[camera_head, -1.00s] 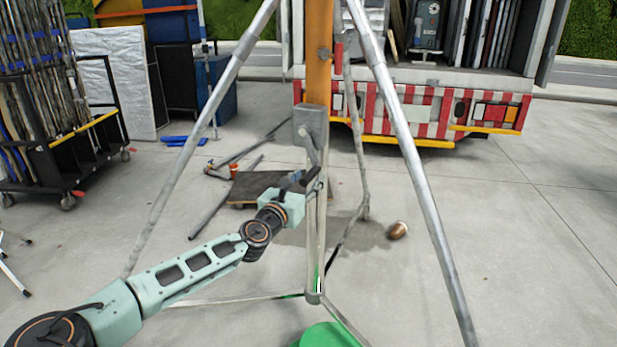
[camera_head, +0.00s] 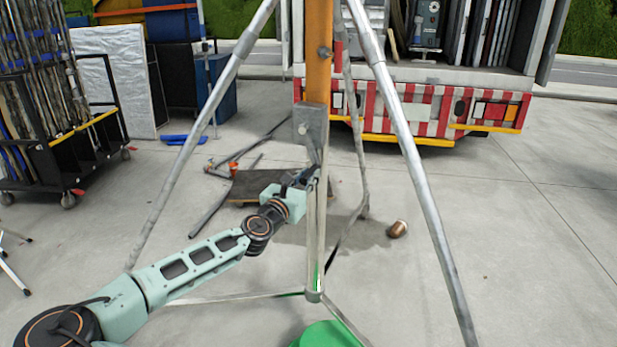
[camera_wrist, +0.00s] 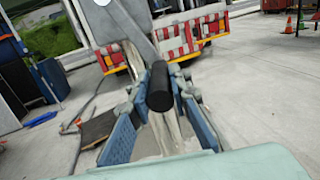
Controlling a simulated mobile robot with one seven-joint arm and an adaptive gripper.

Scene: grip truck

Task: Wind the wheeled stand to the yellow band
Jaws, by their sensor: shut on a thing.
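The stand has an orange column (camera_head: 319,60) in the middle of long silver legs (camera_head: 415,170). A grey winch box (camera_head: 311,124) sits on the column, with a crank arm below it. In the wrist view the crank's black handle (camera_wrist: 160,88) points toward the camera between my blue finger pads. My gripper (camera_head: 308,180) is shut on this handle, left of and close to the stand's lower post. It also shows in the wrist view (camera_wrist: 160,105). I cannot make out a yellow band on the column; its top is cut off by the frame.
A truck with a red and white striped rear (camera_head: 420,110) stands behind. A loaded rack cart (camera_head: 75,150) is at left. A dark flat board (camera_head: 262,187), loose poles and a copper-coloured object (camera_head: 397,229) lie on the floor. A green round object (camera_head: 325,335) is in front.

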